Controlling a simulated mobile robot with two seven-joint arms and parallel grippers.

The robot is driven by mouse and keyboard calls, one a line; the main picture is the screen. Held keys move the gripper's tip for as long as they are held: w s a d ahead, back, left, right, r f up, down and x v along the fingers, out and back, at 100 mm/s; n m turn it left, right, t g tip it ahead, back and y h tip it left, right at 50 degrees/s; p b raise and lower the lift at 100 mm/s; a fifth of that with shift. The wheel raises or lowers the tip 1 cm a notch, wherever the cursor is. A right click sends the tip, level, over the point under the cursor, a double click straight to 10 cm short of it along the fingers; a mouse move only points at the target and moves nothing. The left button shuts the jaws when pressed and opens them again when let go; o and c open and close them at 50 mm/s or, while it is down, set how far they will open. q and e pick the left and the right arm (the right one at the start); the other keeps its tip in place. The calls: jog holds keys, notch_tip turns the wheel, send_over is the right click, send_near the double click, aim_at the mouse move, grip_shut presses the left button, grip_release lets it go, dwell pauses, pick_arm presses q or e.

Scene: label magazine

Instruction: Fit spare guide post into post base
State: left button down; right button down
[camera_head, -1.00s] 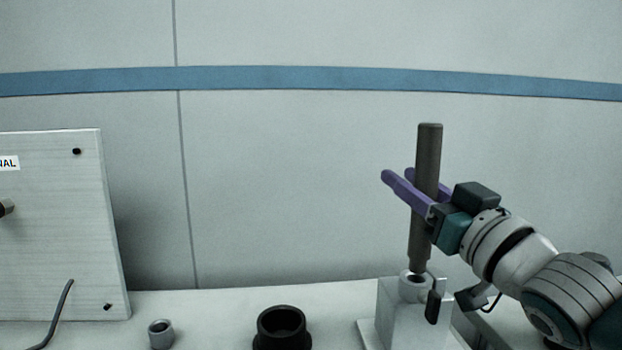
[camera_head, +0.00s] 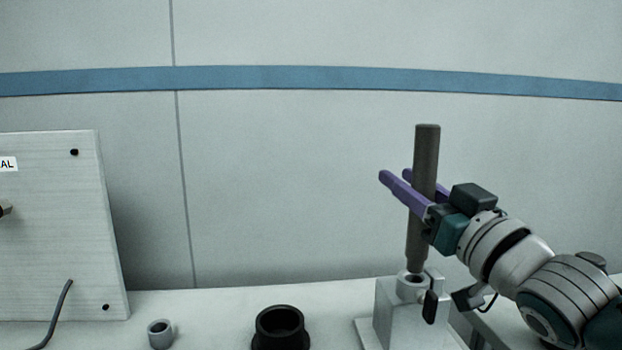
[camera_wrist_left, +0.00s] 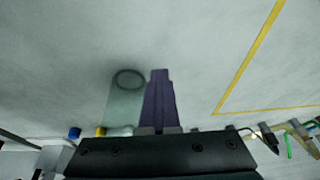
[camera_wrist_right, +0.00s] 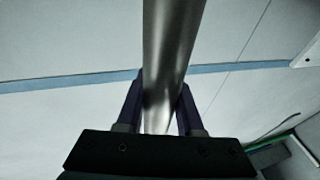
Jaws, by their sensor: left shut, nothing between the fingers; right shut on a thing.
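The spare guide post (camera_head: 424,150) is a dark grey rod, close to upright. My right gripper (camera_head: 408,190) is shut on it around the middle; in the right wrist view the post (camera_wrist_right: 170,60) runs between the two fingers (camera_wrist_right: 158,105). The post base (camera_head: 396,310) is a light grey block with a round collar on top and a dark handle at its side. The post's lower end is at the collar's mouth; I cannot tell whether it is inside. My left gripper (camera_wrist_left: 160,100) is shut and empty in the left wrist view, out of the head view.
A black flanged cup (camera_head: 281,328) and a small grey ring (camera_head: 160,333) stand on the pale bench (camera_head: 215,310) left of the base. A light panel (camera_head: 60,230) with a cable stands at the far left. A wall with a blue stripe is behind.

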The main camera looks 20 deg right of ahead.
pick_arm(q)
jog(key=shift+r, duration=0.15)
jog(key=shift+a+f, duration=0.15)
jog(key=shift+f, duration=0.2)
pick_arm(e)
jog(key=shift+f, duration=0.4)
